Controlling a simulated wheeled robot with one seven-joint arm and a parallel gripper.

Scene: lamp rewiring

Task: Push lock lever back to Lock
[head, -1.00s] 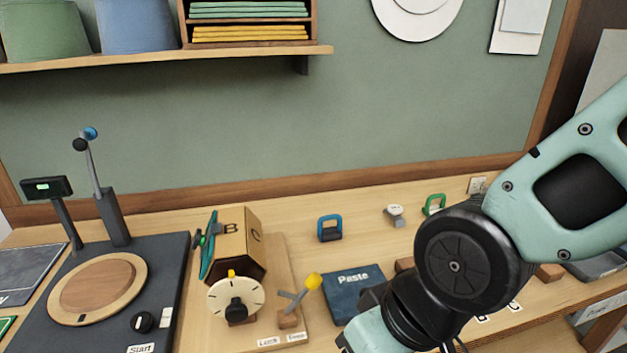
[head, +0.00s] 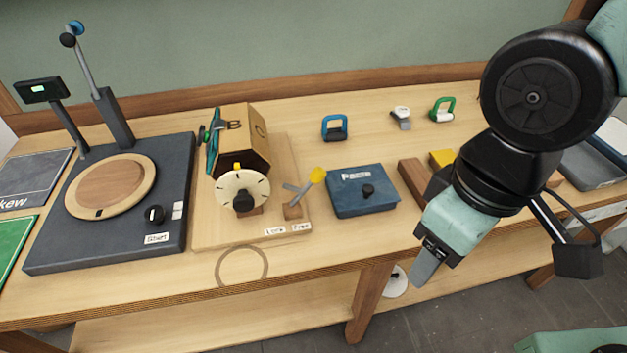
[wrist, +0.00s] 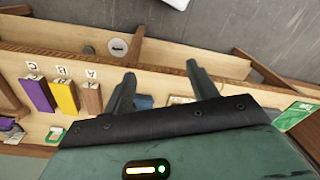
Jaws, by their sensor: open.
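The lock lever (head: 304,187) has a yellow knob and a grey arm, and stands on a small wooden block at the right front of a wooden board (head: 224,233). Its knob leans up and to the right, over the side of the "Free" label (head: 301,227); the "Lock" label (head: 274,231) is to its left. A white dial (head: 243,191) and a wooden box (head: 244,140) marked with letters are left of the lever. My gripper (head: 425,272) hangs past the table's front edge, right of the lever and well apart from it. In the wrist view its two fingers (wrist: 158,85) are spread and empty.
A blue Paste box (head: 362,198) stands between the lever and my gripper. Wooden and yellow blocks (head: 442,160) lie further right. A dark machine (head: 110,230) with a round wooden plate is at left. A ring mark (head: 241,266) shows at the front edge.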

